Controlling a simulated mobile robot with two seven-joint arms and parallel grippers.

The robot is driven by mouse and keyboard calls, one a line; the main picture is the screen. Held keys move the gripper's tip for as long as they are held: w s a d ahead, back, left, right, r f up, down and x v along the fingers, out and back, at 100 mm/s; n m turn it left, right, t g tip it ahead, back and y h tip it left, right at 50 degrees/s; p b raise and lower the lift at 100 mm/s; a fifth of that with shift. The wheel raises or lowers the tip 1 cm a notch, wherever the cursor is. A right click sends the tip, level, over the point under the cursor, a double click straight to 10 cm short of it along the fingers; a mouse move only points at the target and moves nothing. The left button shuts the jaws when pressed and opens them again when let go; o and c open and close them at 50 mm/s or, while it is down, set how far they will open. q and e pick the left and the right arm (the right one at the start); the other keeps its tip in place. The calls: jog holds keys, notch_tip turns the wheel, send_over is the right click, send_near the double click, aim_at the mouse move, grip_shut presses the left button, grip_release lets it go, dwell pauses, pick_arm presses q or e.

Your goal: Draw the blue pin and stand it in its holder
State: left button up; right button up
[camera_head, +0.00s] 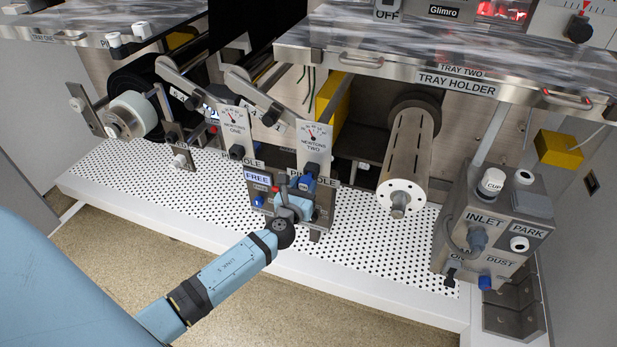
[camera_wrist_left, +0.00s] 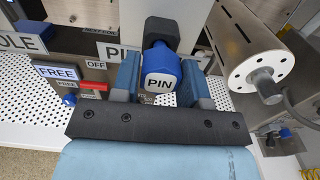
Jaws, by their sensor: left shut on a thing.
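The blue pin (camera_wrist_left: 161,76), with a white PIN label on its head, is between the two blue fingers of my left gripper (camera_wrist_left: 162,92) in the left wrist view. A dark collar shows behind the pin head, against the grey plate marked PIN HOLE. In the head view the pin's blue head (camera_head: 308,184) shows low on the NEWTONS TWO plate (camera_head: 313,148), just above my left gripper (camera_head: 292,207), which is shut on it. How deep the pin sits is hidden. I cannot clearly make out its holder. My right gripper is not in view.
A FREE-labelled block (camera_head: 257,178) with a red lever stands left of the gripper. A slotted roller (camera_head: 408,160) is to the right, and an INLET/PARK box (camera_head: 495,225) farther right. The white perforated deck (camera_head: 355,235) is bare in front.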

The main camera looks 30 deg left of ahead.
aim_at(303, 187)
pick_arm(q)
jog(key=shift+v, duration=2.1)
jog(key=shift+s+d, duration=0.15)
jog(key=shift+s, duration=0.45)
jog(key=shift+p+x, duration=0.4)
jog(key=shift+x, duration=1.15)
jog(key=shift+x, duration=2)
dwell(0.7)
jog(key=o, duration=1.3)
jog(key=shift+c, duration=0.2)
jog(key=v, duration=1.3)
jog(key=shift+s, duration=0.4)
